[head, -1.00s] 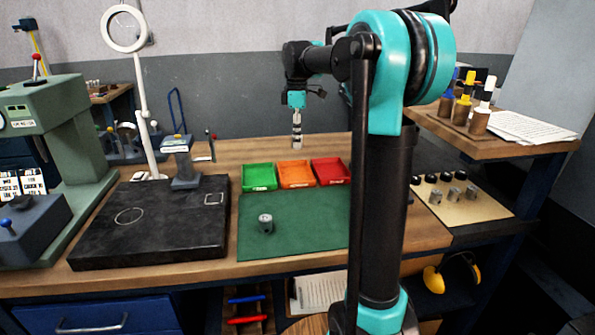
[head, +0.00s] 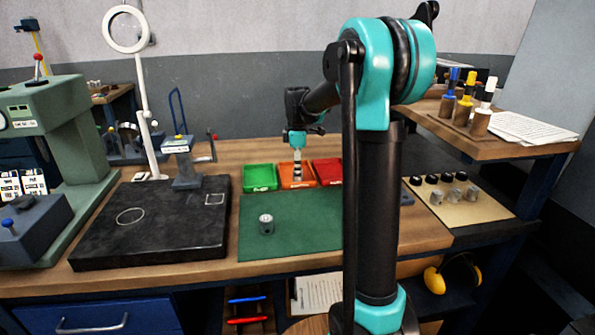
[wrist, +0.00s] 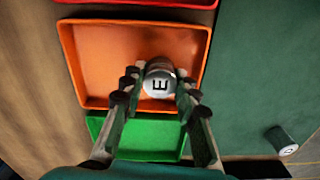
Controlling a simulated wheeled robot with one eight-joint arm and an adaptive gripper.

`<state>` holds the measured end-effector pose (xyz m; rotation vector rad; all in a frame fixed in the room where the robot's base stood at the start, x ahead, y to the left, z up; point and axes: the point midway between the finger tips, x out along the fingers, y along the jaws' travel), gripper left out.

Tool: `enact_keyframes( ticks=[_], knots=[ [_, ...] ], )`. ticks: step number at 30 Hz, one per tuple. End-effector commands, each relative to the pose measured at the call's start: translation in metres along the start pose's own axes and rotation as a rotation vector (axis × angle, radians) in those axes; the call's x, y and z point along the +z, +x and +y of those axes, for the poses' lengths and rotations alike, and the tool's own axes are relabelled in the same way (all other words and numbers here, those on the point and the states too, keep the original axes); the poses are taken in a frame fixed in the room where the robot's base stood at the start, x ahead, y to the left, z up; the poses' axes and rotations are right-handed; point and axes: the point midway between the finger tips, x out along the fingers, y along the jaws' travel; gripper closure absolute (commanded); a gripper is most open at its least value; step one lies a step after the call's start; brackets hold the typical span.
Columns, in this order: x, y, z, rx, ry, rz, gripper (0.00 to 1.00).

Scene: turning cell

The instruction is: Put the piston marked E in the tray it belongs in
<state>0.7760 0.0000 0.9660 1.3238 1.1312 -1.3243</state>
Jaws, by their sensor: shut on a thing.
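The piston marked E (wrist: 158,84) is a grey metal cylinder with a black letter on its pale top. My gripper (wrist: 160,90) is shut on it, with a finger on each side. In the wrist view the piston is over the orange tray (wrist: 88,101), close to the side next to the green tray (wrist: 150,151). In the head view my gripper (head: 297,168) is above the orange tray (head: 285,183). I cannot tell whether the piston touches the tray floor. The green tray (head: 260,178) is on the left and the red tray (head: 329,172) on the right.
A black plate (head: 150,240) lies to the left. Several small parts stand on a tan mat (head: 478,207) at the right. My arm hides part of the bench.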

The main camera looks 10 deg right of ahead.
Motion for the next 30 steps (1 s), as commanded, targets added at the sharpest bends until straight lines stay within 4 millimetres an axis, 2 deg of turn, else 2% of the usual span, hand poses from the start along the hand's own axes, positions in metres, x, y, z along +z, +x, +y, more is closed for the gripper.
enact_keyframes(
  ticks=[6,7,11,23,26,30],
  knots=[
    [0.0,0.003,0.0,0.0,0.0,0.0,1.0],
    [0.0,0.003,0.0,0.0,0.0,0.0,0.67],
    [0.0,0.002,0.0,0.0,0.0,0.0,0.51],
    [0.0,-0.004,0.0,0.0,0.0,0.0,0.5],
    [0.0,-0.017,0.0,0.0,0.0,0.0,0.5],
    [0.0,-0.044,0.0,0.0,0.0,0.0,0.5]
  ],
)
